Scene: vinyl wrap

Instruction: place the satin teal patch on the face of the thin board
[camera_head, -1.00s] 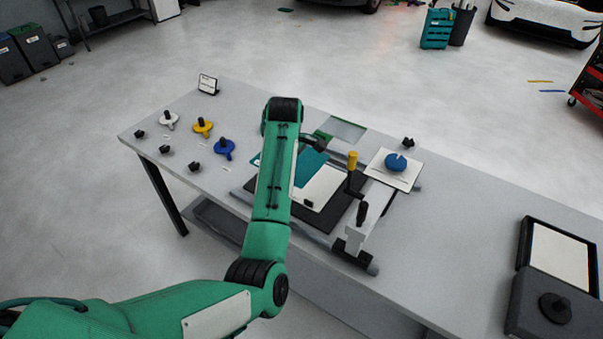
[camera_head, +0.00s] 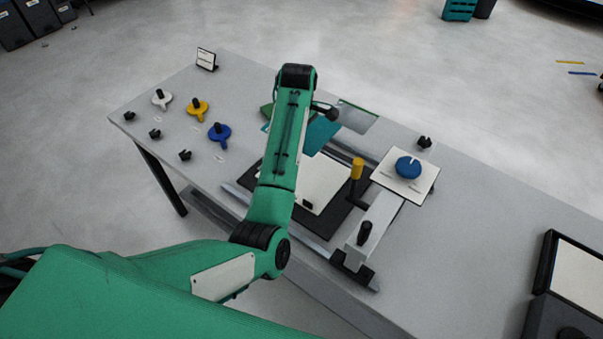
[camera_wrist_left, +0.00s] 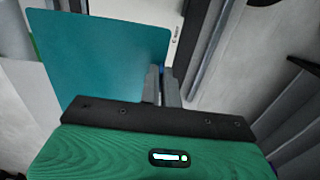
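The satin teal patch (camera_head: 322,134) is a flat sheet beside my left forearm, and it fills the upper left of the left wrist view (camera_wrist_left: 105,55). My left gripper (camera_wrist_left: 161,84) has its two fingers close together at the patch's edge and appears shut on it. In the head view my arm hides that gripper. The thin board (camera_head: 322,180) is a pale panel on a black mat (camera_head: 338,217), partly behind my arm. The patch is at the board's far side; its height above the surface cannot be told. My right gripper is not in view.
A clamp-like bar (camera_head: 379,222) with a yellow-topped handle (camera_head: 357,168) stands right of the board. A blue knob (camera_head: 408,167) sits on a white plate. White, yellow and blue (camera_head: 219,133) handled discs lie at left.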

